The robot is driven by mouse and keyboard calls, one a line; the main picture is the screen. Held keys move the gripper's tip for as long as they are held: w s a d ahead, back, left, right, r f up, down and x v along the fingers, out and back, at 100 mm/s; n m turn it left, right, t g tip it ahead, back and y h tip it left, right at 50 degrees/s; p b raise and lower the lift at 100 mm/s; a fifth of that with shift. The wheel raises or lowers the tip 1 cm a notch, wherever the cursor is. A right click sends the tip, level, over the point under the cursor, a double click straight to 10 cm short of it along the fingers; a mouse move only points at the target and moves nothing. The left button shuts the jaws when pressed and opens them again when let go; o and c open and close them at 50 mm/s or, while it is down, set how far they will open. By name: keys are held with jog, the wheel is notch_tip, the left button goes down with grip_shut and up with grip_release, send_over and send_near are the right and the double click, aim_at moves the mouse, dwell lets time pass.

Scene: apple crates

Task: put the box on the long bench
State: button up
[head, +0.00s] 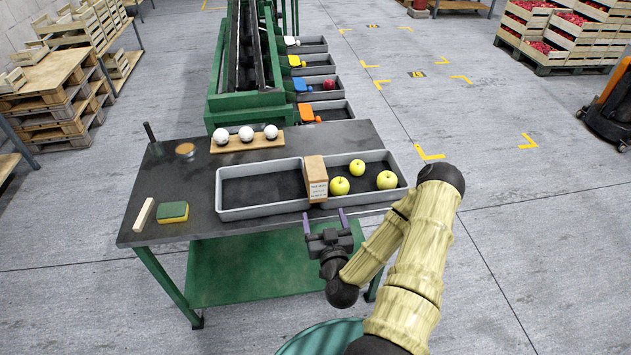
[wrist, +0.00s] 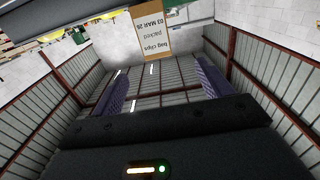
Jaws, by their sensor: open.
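The box (head: 316,180) is a small upright light-brown carton with a printed white label. It stands where the left grey tray (head: 262,213) and the right grey tray (head: 362,198) meet; what its base rests on is hidden. Its label shows upside down at the top of the wrist view (wrist: 152,32). My gripper (head: 324,220) is open and empty at the near side of the dark-topped bench (head: 185,215), short of the box. Its purple fingers also show in the wrist view (wrist: 160,85). I cannot tell whether this bench is the long one.
Three yellow-green apples (head: 357,167) lie in the right tray; the left looks empty. A rack of white balls (head: 245,137), a sponge (head: 173,211), a pale bar (head: 144,214) and a round tin (head: 185,149) are on the bench. Behind stands a green sorting machine (head: 247,103).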

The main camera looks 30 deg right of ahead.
aim_at(316, 185)
jog(key=b+x, duration=0.6)
jog(key=b, duration=0.6)
jog(key=shift+w+d, duration=0.15)
dwell(0.3)
jog(key=shift+b, duration=0.7)
jog(key=b+x, duration=0.2)
jog(key=b, duration=0.1)
jog(key=shift+w+b, duration=0.2)
jog(key=shift+b, duration=0.2)
jog(key=shift+w+r, duration=0.15)
jog(key=shift+w, duration=0.15)
jog(key=shift+p+x, duration=0.35)
jog(key=shift+x, duration=0.6)
jog(key=shift+w, duration=0.1)
